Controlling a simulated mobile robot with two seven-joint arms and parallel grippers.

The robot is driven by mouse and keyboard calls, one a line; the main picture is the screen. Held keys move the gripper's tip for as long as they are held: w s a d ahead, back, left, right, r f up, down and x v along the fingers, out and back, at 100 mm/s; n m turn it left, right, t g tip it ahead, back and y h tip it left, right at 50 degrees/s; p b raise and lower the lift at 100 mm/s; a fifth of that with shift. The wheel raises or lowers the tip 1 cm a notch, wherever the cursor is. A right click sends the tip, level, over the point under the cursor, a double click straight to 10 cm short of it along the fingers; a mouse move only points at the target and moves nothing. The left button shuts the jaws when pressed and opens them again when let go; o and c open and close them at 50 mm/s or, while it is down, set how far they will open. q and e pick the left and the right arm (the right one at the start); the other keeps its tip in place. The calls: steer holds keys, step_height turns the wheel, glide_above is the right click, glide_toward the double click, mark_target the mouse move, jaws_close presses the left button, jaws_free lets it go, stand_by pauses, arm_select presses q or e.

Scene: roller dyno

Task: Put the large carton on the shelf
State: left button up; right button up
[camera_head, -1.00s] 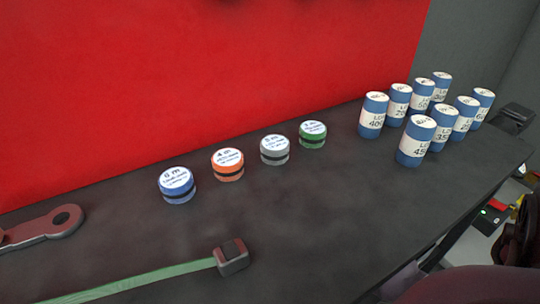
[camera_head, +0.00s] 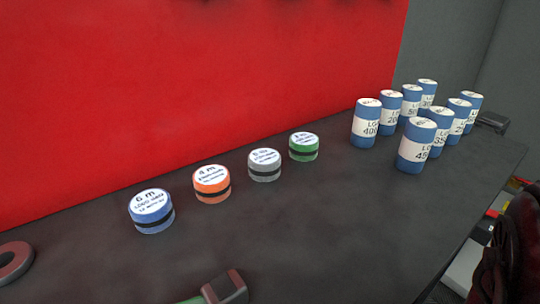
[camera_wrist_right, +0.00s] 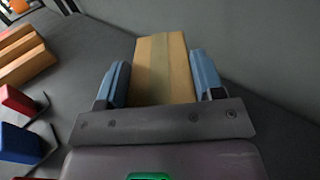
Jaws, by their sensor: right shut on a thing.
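In the right wrist view, a tan carton (camera_wrist_right: 163,68) with a darker tape strip sits between the two blue fingers of my right gripper (camera_wrist_right: 163,82). The fingers are shut on its sides. It is held over a dark grey surface near a grey wall. The carton does not show in the head view. A dark part of my right arm (camera_head: 508,255) shows at the right edge of the head view. My left gripper is not in view. No shelf can be made out in either view.
The head view shows a dark bench top (camera_head: 330,235) before a red panel (camera_head: 190,90). Several round tins, including a blue one (camera_head: 151,211), and several blue-and-white cans (camera_head: 417,145) stand on it. Wooden blocks (camera_wrist_right: 25,58) and red and blue pieces (camera_wrist_right: 20,145) lie left in the wrist view.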

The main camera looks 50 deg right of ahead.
steer(key=shift+f, duration=0.35)
steer(key=shift+r, duration=0.1)
steer(key=o, duration=1.2)
steer(key=shift+f, duration=0.2)
steer(key=shift+s+r, duration=0.1)
steer(key=shift+r, duration=0.05)
arm_select(q)
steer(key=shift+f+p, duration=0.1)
steer(key=shift+p, duration=0.2)
arm_select(e)
steer(key=v, duration=0.7)
steer(key=shift+s+d, duration=0.1)
steer(key=shift+d, duration=0.05)
